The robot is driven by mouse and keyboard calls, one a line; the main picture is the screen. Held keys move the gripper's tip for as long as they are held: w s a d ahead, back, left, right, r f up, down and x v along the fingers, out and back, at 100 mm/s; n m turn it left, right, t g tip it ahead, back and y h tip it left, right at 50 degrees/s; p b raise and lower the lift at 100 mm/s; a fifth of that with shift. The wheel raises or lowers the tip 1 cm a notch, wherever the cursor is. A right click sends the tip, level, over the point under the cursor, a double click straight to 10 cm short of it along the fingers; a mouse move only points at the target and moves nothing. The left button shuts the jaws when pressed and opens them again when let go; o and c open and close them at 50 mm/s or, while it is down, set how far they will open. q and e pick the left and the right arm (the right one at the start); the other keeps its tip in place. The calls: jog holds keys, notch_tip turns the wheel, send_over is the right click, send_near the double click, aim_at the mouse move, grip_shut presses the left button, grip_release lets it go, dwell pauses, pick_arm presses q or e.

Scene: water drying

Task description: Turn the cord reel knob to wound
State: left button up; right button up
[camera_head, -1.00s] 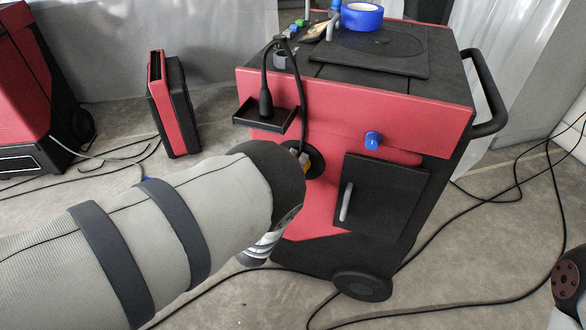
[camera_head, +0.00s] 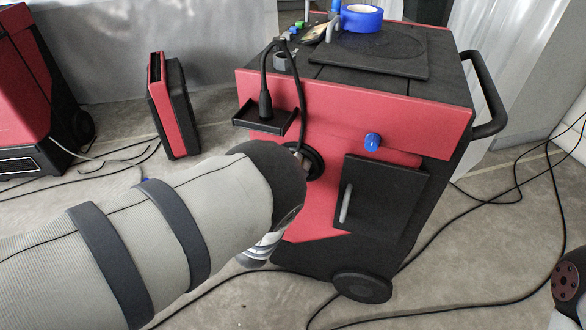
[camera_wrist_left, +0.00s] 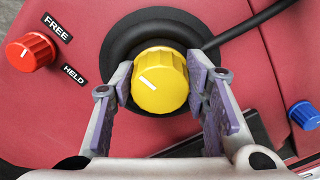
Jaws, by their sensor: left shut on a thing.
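In the left wrist view a yellow knob (camera_wrist_left: 160,82) with a white mark sits in front of a black round reel (camera_wrist_left: 147,27) on the red panel. The mark points left and slightly up in this view. My left gripper (camera_wrist_left: 161,76) is shut on the yellow knob, one finger on each side. In the head view my left forearm and wrist cover most of the gripper and the knob; part of the black reel (camera_head: 315,162) shows past the wrist. My right gripper is not in view.
The cart (camera_head: 345,108) also carries a blue knob (camera_head: 372,142), a dark door with a handle (camera_head: 345,203) and a small black shelf (camera_head: 248,118). A red knob (camera_wrist_left: 31,52) sits beside FREE and HELD labels. Cables lie on the floor.

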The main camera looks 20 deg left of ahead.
pick_arm(q)
jog(key=o, duration=1.1)
jog(key=shift+o, duration=0.2)
jog(key=s, duration=1.2)
jog(key=shift+a, duration=0.1)
